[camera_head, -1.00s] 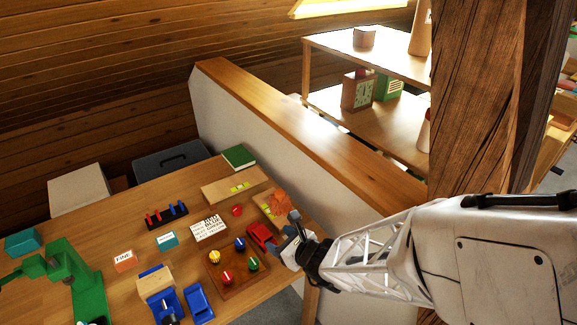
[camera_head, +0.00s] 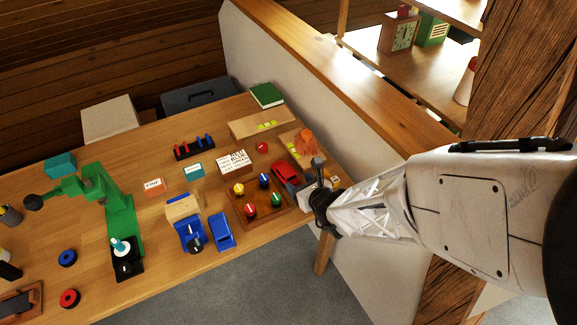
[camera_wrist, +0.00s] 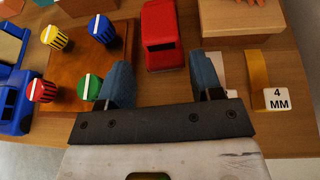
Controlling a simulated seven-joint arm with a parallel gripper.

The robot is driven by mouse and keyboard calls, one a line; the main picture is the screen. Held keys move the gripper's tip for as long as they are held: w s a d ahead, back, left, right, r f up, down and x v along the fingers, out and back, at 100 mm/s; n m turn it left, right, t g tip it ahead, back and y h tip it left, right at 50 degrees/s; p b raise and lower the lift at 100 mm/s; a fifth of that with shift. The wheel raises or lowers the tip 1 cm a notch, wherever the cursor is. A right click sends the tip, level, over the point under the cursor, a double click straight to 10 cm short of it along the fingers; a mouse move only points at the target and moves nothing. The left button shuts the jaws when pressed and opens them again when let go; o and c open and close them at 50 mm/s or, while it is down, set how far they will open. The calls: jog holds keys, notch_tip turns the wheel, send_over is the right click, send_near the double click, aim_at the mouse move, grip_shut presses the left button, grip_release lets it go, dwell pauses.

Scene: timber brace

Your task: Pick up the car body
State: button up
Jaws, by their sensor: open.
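The red car body (camera_head: 286,173) lies near the right end of the wooden table, beside the board of coloured knobs. In the wrist view the red car body (camera_wrist: 161,38) is at the top middle, just beyond my fingertips and roughly centred between them. My gripper (camera_wrist: 163,75) is open, with two blue-grey fingers apart and nothing between them. In the head view my gripper (camera_head: 318,178) is just right of the car body, at the table's right edge.
The knob board (camera_wrist: 70,70) is close to my left finger. A wooden block (camera_wrist: 240,22), a yellow piece (camera_wrist: 257,72) and a 4 MM label block (camera_wrist: 277,98) lie to the right. An orange object (camera_head: 305,141) stands beyond the car. A low wall (camera_head: 300,110) runs behind.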

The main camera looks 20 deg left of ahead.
aim_at(292, 177)
jog(key=shift+w+a+f, duration=0.1)
jog(key=shift+w+a, duration=0.1)
jog(key=shift+x, duration=2.6)
jog(key=c, duration=0.6)
jog(key=shift+r, duration=5.05)
